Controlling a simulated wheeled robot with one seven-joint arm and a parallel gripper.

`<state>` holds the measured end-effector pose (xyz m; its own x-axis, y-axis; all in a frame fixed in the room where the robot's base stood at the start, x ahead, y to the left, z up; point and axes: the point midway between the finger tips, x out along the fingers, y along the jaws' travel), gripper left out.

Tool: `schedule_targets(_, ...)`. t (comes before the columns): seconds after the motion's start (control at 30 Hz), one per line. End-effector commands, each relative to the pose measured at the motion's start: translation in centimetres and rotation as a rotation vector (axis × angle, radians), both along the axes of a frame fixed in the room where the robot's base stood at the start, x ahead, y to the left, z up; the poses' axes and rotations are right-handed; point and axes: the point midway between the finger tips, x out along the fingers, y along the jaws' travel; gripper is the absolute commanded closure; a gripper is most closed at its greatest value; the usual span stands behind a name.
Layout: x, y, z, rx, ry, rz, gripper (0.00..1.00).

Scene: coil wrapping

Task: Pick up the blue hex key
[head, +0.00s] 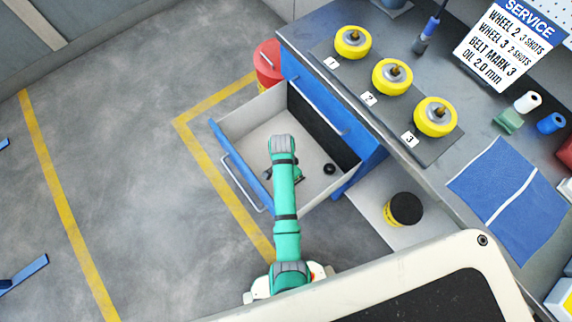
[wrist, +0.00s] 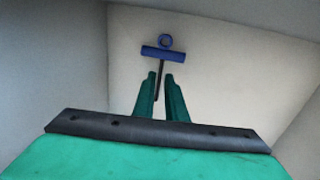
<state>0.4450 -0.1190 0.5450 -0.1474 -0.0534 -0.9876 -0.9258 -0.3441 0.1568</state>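The blue hex key (wrist: 163,54) shows in the wrist view, inside the open drawer (head: 232,152). It has a blue cross handle with a ring at its far end and a thin dark shaft pointing back toward my gripper. My gripper (wrist: 160,76) reaches into the drawer with its two green fingers apart. The lower end of the shaft shows between the fingers, with the handle beyond the tips. I cannot tell whether the shaft touches a finger. In the head view my arm covers much of that spot, and I cannot make out the key there.
The drawer's light walls stand close around my gripper. A small black round piece (head: 330,168) lies in the drawer. A red can (head: 268,62) stands behind it. The bench above holds yellow wheels (head: 392,76), and a black-topped yellow container (head: 404,209) stands on the lower shelf.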

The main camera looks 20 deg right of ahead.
Motion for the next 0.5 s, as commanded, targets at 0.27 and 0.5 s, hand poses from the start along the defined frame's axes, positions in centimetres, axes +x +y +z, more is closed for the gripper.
schedule_targets(0.27,-0.4,0.0,-2.5,0.000,0.002,0.000,0.88)
schedule_targets(0.5,-0.7,-0.1,-5.2,0.000,0.001,0.001,0.88)
